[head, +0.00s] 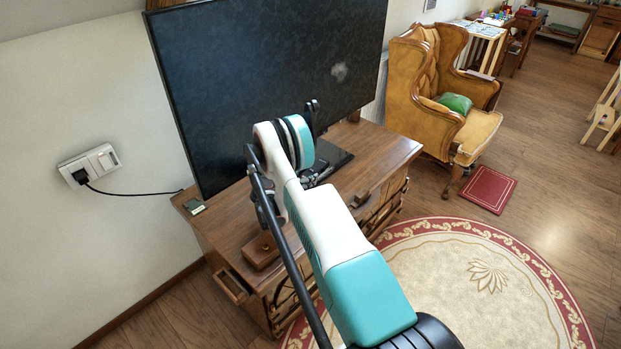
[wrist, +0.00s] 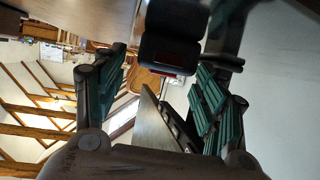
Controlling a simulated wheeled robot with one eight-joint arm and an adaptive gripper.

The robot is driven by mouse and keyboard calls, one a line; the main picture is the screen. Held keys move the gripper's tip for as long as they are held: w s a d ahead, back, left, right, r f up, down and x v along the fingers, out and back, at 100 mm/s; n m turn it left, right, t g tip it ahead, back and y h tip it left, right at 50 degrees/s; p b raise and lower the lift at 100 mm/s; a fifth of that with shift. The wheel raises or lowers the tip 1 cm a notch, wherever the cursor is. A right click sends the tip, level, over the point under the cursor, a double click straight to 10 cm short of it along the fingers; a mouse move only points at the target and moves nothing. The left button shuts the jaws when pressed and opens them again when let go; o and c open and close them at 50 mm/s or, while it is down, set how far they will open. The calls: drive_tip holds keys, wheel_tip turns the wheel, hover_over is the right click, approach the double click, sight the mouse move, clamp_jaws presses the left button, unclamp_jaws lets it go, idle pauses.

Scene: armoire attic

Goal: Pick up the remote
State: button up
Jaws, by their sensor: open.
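I cannot make out a clear remote in either view. In the head view my arm reaches over the cabinet in front of the television (head: 250,75) and hides part of the top.
A small wooden box (head: 262,250) sits on the cabinet's front part. A socket (head: 90,165) with a black cable is on the left wall. A yellow armchair (head: 412,85) with a green cushion (head: 455,103) stands right of the television. A round rug (head: 470,285) covers the floor in front.

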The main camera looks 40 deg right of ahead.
drive_tip(key=shift+x, duration=0.95)
drive_tip(key=c, duration=1.2)
drive_tip(key=shift+r, duration=0.15)
